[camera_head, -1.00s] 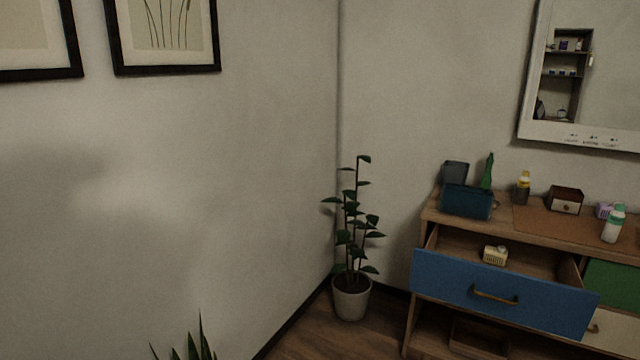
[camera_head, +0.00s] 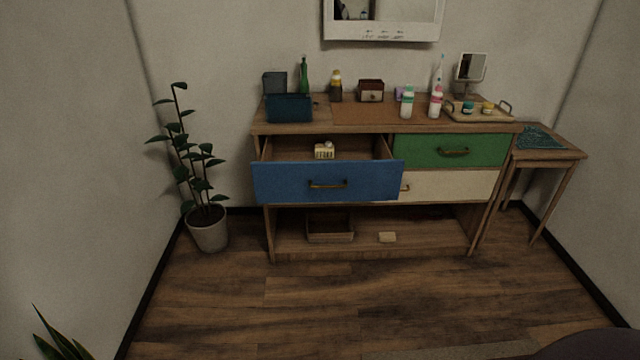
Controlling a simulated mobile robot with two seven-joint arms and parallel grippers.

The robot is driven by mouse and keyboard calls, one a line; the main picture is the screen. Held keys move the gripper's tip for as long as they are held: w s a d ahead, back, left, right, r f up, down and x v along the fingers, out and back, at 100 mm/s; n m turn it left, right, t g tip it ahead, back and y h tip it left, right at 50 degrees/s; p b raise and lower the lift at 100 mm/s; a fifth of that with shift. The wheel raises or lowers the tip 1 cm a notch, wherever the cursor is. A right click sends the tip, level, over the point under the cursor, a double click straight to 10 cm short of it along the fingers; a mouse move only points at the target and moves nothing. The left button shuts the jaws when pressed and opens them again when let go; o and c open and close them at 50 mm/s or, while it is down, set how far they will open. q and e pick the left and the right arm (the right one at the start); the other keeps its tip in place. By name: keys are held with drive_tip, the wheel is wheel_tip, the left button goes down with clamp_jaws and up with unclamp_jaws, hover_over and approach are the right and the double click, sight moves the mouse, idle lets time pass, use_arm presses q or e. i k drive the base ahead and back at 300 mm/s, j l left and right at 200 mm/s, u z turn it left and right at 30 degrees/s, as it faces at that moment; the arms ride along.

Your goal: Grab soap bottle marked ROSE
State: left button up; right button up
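Several bottles stand on top of the wooden dresser (camera_head: 292,127). One is white with a green top (camera_head: 407,103). Beside it on the right is a white and pink bottle (camera_head: 436,101). A dark bottle with a yellow band (camera_head: 336,86) and a slim green bottle (camera_head: 304,77) stand further left at the back. No label is readable at this size, so I cannot tell which bottle is marked ROSE. Neither of my grippers is in view.
The blue drawer (camera_head: 327,183) is pulled open, with a small cream box (camera_head: 324,150) inside. The green drawer (camera_head: 452,151) is shut. A potted plant (camera_head: 208,229) stands left, a side table (camera_head: 546,153) right. The wooden floor (camera_head: 300,300) in front is clear.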

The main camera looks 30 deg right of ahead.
sight(437, 97)
drive_tip(key=z, duration=1.65)
drive_tip(key=i+l+u, duration=0.35)
drive_tip(key=i, duration=0.5)
drive_tip(key=i+l+u, duration=0.4)
drive_tip(key=i, duration=0.45)
drive_tip(key=i+l+u, duration=0.35)
drive_tip(key=i+l, duration=0.35)
drive_tip(key=i, duration=0.05)
